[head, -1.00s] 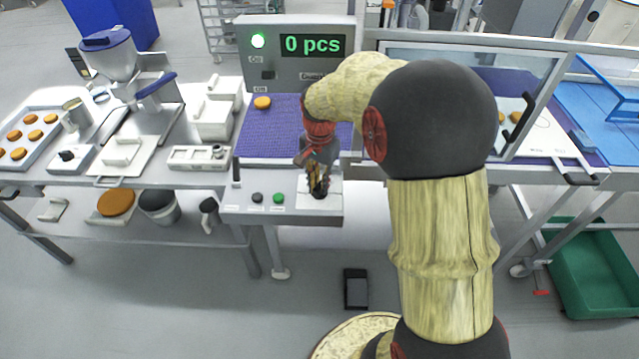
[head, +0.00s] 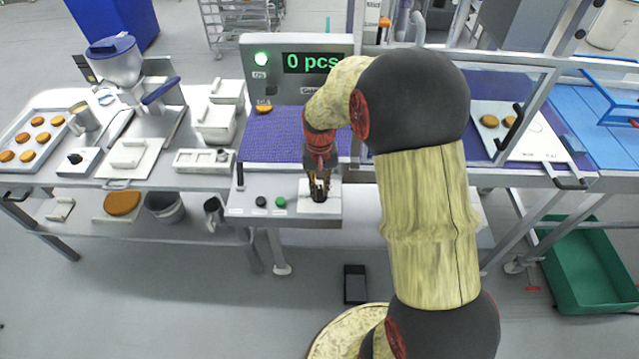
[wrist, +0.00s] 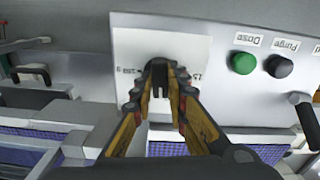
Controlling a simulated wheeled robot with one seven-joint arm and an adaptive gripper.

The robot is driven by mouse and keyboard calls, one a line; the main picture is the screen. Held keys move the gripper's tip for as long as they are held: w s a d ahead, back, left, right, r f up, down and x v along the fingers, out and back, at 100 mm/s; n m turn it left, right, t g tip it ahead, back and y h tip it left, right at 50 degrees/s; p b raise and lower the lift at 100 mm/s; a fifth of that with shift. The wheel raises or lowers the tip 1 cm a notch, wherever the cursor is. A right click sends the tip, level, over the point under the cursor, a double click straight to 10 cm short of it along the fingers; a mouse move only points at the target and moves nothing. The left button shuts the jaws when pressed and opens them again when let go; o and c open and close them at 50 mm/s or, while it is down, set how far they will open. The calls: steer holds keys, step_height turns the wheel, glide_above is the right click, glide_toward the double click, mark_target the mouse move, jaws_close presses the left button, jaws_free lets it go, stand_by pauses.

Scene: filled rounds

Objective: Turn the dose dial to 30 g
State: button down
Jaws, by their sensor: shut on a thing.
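The dose dial sits on a white plate on the front panel of the machine. The white plate (wrist: 205,75) shows in the wrist view with printed markings beside the jaws, partly cut off and too small to read surely. My gripper (wrist: 159,88) is at this plate, shut on the dark dose dial, which the fingers mostly hide. The dial's pointer and setting cannot be read. In the head view my gripper (head: 319,190) reaches down to the plate, right of the buttons. A green button (wrist: 243,63) labelled Dose and a black button (wrist: 280,66) labelled Purge are beside the plate.
A left bench holds a tray (head: 12,168) of rounds and a hopper (head: 113,60).

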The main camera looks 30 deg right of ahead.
mark_target(320, 191)
steer(key=shift+n+p, duration=1.15)
steer(key=shift+n, duration=1.05)
steer(key=c, duration=1.8)
jaws_free()
steer(key=shift+o, duration=0.2)
steer(key=shift+r, duration=0.1)
step_height(320, 191, up, 7)
steer(key=shift+r, duration=0.15)
